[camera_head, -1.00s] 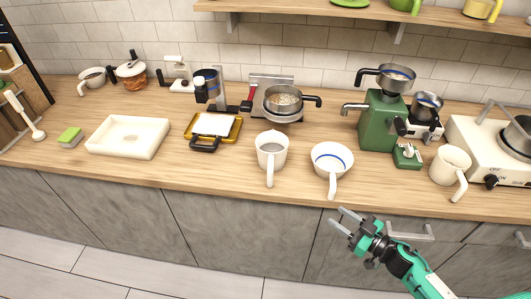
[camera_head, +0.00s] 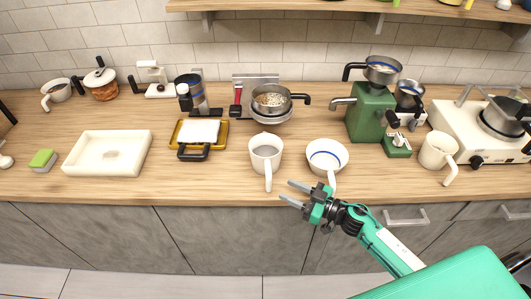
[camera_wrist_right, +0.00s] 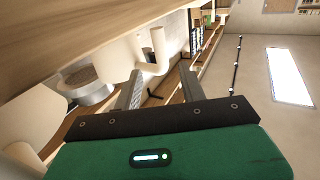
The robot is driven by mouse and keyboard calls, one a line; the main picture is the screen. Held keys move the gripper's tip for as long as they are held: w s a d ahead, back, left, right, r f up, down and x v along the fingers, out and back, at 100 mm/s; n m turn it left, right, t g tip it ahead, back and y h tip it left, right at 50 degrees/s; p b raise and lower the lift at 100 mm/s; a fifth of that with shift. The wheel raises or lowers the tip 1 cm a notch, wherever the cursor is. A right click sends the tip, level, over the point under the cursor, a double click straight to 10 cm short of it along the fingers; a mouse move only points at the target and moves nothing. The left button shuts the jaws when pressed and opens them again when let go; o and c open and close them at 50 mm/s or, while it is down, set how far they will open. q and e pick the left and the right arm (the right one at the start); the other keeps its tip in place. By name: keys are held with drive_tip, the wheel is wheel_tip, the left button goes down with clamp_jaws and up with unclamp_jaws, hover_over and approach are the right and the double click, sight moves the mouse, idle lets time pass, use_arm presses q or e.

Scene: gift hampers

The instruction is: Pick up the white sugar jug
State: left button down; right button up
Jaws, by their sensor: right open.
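A white jug (camera_head: 265,152) with a spout and a front-facing handle stands upright near the counter's front edge, with greyish contents. I cannot confirm that these are sugar. A white handled pan with a blue inner line (camera_head: 326,150) stands to its right. My right gripper (camera_head: 287,191) is open and empty, in front of the counter edge, a little below and right of the jug's handle and apart from it. In the right wrist view the open fingers (camera_wrist_right: 160,90) show below a white handled vessel (camera_wrist_right: 120,58); which vessel it is, I cannot tell. My left gripper is not in view.
A white mug (camera_head: 438,150) stands at the right by the white stove (camera_head: 470,124). A white tray (camera_head: 148,155), a gold tray with a black handle (camera_head: 181,137) and a green grinder (camera_head: 368,120) also occupy the counter. Bare wood lies left of the jug.

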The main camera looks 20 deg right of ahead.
sight(269, 182)
drive_tip(key=x, duration=0.3)
drive_tip(key=shift+a+p, duration=0.1)
drive_tip(key=shift+p, duration=0.25)
drive_tip(key=shift+w+a+r, duration=0.1)
drive_tip(key=shift+w+a, duration=0.15)
drive_tip(key=shift+w, duration=0.05)
drive_tip(key=p+x, duration=0.1)
drive_tip(key=x, duration=0.3)
drive_tip(key=shift+a+f+p, duration=0.1)
drive_tip(key=shift+f+p, duration=0.15)
drive_tip(key=shift+p, duration=0.15)
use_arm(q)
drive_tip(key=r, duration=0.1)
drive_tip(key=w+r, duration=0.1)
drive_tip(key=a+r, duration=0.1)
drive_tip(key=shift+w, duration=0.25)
use_arm(e)
clamp_jaws()
